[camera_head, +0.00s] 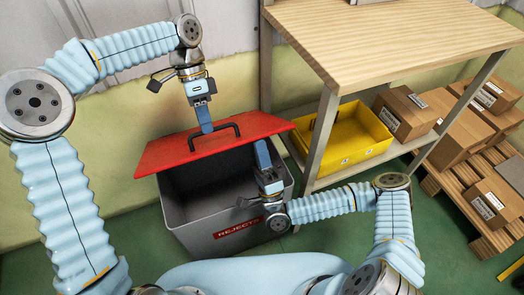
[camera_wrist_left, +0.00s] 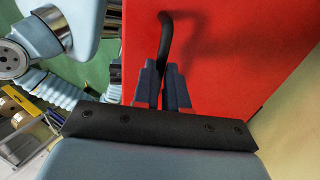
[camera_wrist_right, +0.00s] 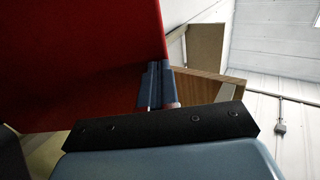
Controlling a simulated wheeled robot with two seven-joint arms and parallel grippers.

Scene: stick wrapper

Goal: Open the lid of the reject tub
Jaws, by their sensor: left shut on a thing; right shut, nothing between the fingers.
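My right gripper (camera_head: 262,153) is shut and empty, pointing up by the lid's right front edge. In the right wrist view its fingers (camera_wrist_right: 159,85) are beside the lid (camera_wrist_right: 80,60); contact cannot be told.
A wooden-topped table (camera_head: 390,45) stands right of the tub, with a yellow bin (camera_head: 350,150) and a cardboard box (camera_head: 405,115) on its lower shelf. More boxes sit on a pallet (camera_head: 490,240) further right. A wall is behind the tub.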

